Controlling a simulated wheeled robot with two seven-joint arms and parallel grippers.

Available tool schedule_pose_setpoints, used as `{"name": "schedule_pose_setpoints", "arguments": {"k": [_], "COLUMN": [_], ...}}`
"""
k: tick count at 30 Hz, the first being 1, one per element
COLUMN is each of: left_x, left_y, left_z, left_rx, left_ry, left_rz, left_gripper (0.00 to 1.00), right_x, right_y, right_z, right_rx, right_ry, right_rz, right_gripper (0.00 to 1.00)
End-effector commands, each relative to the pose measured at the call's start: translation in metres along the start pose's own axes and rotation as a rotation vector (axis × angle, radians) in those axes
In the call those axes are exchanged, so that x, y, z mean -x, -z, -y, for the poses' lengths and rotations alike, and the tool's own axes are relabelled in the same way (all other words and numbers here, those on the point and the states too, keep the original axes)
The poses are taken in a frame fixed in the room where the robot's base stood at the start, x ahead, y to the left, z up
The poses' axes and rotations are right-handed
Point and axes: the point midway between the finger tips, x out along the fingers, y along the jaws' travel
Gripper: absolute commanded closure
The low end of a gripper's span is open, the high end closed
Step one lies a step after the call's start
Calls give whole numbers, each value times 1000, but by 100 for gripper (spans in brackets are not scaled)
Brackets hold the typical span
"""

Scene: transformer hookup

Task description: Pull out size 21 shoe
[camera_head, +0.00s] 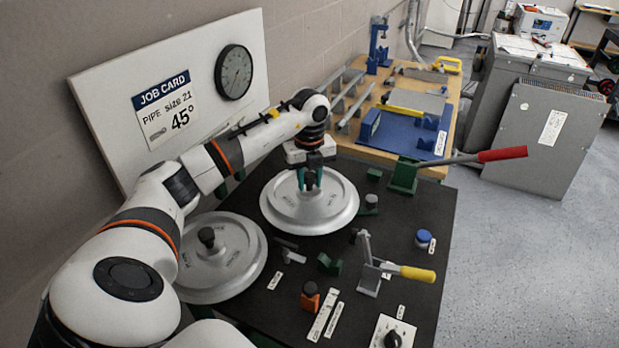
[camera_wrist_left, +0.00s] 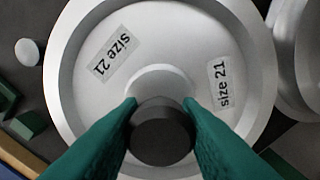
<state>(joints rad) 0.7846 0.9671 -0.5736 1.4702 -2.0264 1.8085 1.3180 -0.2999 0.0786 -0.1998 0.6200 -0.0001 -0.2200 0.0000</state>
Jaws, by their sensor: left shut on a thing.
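The size 21 shoe (camera_head: 280,207) is a round silver disc with a dark knob in its middle, at the centre of the black bench top. In the left wrist view its face (camera_wrist_left: 105,90) carries two labels reading "size 21". My left gripper (camera_head: 309,178) comes down over it from above. Its green fingers (camera_wrist_left: 160,125) are shut on the dark knob (camera_wrist_left: 160,140). I cannot tell whether the shoe is lifted off the bench. The job card (camera_head: 165,105) on the white board reads pipe size 21, 45°. My right gripper is not in view.
A second silver disc (camera_head: 215,262) with a dark knob lies nearer, at left. A yellow-handled clamp (camera_head: 372,275), a red-handled lever (camera_head: 470,158), a blue knob (camera_head: 423,238) and an orange-based knob (camera_head: 310,297) stand at right and in front. A wooden table (camera_head: 447,120) stands behind.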

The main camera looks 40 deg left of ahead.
Motion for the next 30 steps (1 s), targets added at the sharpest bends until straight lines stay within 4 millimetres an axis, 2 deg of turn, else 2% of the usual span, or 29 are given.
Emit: {"name": "schedule_pose_setpoints", "arguments": {"k": [7, 24, 30], "left_x": [8, 50, 52], "left_y": [1, 1, 0], "left_z": [0, 0, 0], "left_rx": [0, 1, 1], "left_ry": [-3, -3, -2], "left_rz": [-2, -2, -1], "left_gripper": [100, 100, 100], "right_x": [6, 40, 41], "right_y": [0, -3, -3], "right_z": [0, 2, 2], "right_rx": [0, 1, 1], "right_ry": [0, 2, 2], "right_rz": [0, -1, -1], "right_gripper": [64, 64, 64]}}
